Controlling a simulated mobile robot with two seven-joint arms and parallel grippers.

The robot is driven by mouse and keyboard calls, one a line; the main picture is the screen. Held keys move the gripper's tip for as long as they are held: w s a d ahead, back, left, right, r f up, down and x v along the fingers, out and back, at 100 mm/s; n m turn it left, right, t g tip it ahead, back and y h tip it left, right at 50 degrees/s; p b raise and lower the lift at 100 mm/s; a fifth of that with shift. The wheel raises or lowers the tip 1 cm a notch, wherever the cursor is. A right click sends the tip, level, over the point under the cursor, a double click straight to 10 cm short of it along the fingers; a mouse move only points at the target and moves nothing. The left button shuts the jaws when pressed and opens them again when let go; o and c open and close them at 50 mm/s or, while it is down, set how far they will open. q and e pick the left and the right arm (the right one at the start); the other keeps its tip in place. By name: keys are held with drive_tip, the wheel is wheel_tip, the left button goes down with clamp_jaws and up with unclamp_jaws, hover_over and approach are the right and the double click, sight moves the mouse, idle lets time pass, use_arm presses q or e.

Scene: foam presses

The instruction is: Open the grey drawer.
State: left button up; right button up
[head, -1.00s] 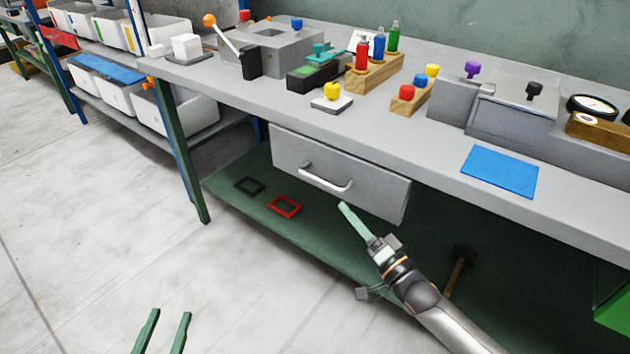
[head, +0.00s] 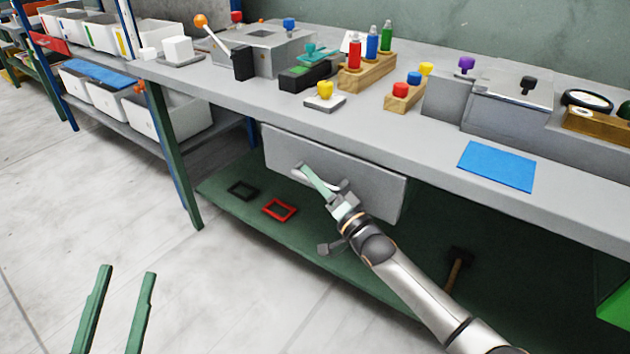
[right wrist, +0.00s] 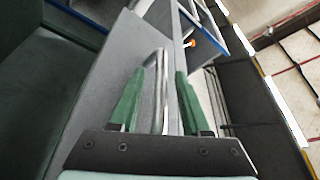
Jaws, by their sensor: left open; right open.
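The grey drawer (head: 375,187) hangs under the grey workbench and looks shut. Its pale bar handle (head: 342,186) is partly hidden by my right gripper (head: 304,171) in the head view. In the right wrist view, the handle (right wrist: 160,80) lies between the two green fingers of my right gripper (right wrist: 157,100), which are open around it. The drawer front (right wrist: 104,80) fills the area left of the handle there. My left gripper (head: 125,275) is open and empty over the floor at the lower left, well away from the drawer.
The workbench (head: 400,140) carries bottles in a wooden block (head: 368,72), coloured knobs and a blue sheet (head: 497,166). The green lower shelf (head: 320,235) holds a black frame (head: 242,190), a red frame (head: 279,210) and a hammer (head: 456,268). Floor in front is clear.

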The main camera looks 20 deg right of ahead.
clamp_jaws()
idle(1.4)
